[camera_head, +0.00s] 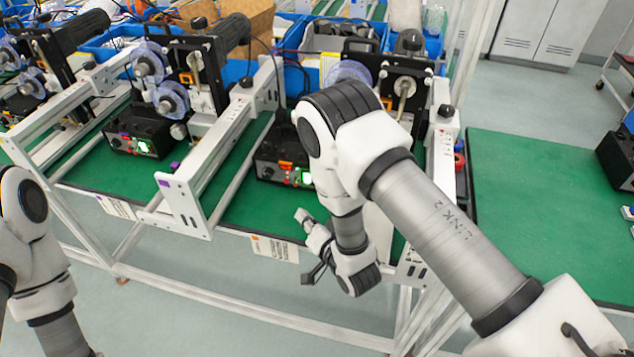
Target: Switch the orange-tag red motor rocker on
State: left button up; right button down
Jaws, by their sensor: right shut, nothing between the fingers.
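A black control box (268,168) with an orange tag (286,165) stands on the green bench, left of my right arm. Its front has small red parts (286,180) and a lit green display (307,178). The rocker's position is too small to tell, and my arm hides the box's right side. My right gripper (311,274) is shut and empty, pointing left in front of the bench edge, below the box and apart from it. My left arm shows at the left edge; its gripper is out of view.
A similar box (142,138) with a purple tag stands further left. A white metal frame (187,200) juts forward between the two stations. Coder machines (404,82) and blue bins (110,48) stand behind. The right-hand green bench (530,190) is largely clear.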

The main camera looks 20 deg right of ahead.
jog(key=b, duration=0.3)
send_near(309, 183)
jog(key=w, duration=0.1)
jog(key=w+a+f, duration=0.1)
jog(key=w+a, duration=0.1)
jog(key=shift+w+a+f, duration=0.25)
jog(key=shift+w+f, duration=0.05)
jog(key=shift+w+d, duration=0.2)
jog(key=shift+w, duration=0.2)
jog(key=shift+d, duration=0.1)
dwell(0.5)
jog(key=shift+w+d+b, duration=0.2)
jog(key=shift+w+b, duration=0.15)
jog(key=shift+w+d+r+b, duration=0.1)
jog(key=shift+w+d+b, duration=0.15)
jog(key=shift+w+b, duration=0.05)
dwell(1.0)
jog(key=shift+s+a+f, duration=0.3)
jog(key=shift+s+f, duration=0.05)
jog(key=shift+s, duration=0.2)
jog(key=shift+a, duration=0.1)
jog(key=shift+a, duration=0.15)
